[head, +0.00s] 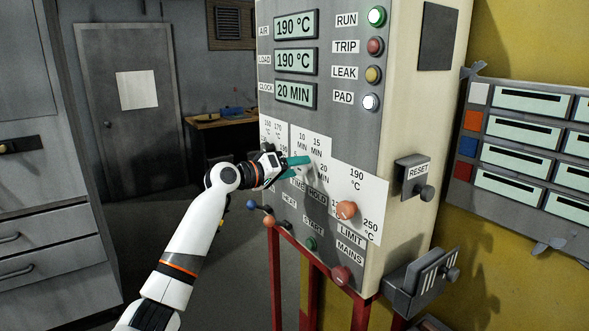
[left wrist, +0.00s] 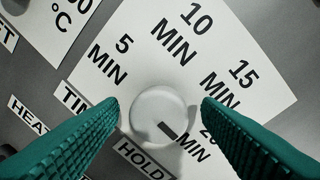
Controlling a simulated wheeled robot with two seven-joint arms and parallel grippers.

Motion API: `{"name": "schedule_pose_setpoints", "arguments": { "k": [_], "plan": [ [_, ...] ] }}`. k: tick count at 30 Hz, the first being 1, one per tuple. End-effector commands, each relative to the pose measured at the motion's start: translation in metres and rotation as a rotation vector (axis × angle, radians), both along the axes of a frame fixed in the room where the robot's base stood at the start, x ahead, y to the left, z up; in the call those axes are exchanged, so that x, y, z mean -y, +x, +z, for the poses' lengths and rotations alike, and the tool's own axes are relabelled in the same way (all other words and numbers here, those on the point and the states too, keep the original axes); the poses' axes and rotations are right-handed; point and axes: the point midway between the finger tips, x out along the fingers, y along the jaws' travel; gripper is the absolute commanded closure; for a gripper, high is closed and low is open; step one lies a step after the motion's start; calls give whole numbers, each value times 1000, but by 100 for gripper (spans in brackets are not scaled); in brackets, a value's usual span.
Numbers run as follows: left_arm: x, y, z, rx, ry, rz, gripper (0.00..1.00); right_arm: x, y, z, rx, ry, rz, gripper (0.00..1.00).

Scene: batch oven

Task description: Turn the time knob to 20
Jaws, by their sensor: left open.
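The time knob (left wrist: 160,108) is a round, pale knob on a white dial marked 5, 10, 15 and 20 MIN. Its dark pointer mark slants to the lower right in the left wrist view, toward the 20 MIN label, which a finger partly covers. My left gripper (head: 304,164) is open at the panel, its teal fingers in front of the dial. In the left wrist view, the left gripper (left wrist: 160,104) has one fingertip on each side of the knob, seemingly not closed on it. The clock display (head: 296,94) reads 20 MIN. My right gripper is not in view.
An orange limit knob (head: 346,210) sits right of the time dial. The START button (head: 310,243) and red MAINS knob (head: 342,275) are below. The RESET box (head: 416,177) juts from the panel's right side. Open floor lies left of the oven.

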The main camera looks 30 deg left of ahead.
Motion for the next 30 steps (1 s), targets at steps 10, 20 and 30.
{"name": "schedule_pose_setpoints", "arguments": {
  "k": [10,20,30],
  "plan": [
    [-23,-64,-1,2,6,4,41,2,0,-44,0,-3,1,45],
    [-38,-105,8,1,2,1,41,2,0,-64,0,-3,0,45],
    [-39,-108,11,1,1,2,41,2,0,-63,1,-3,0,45]
  ]
}}
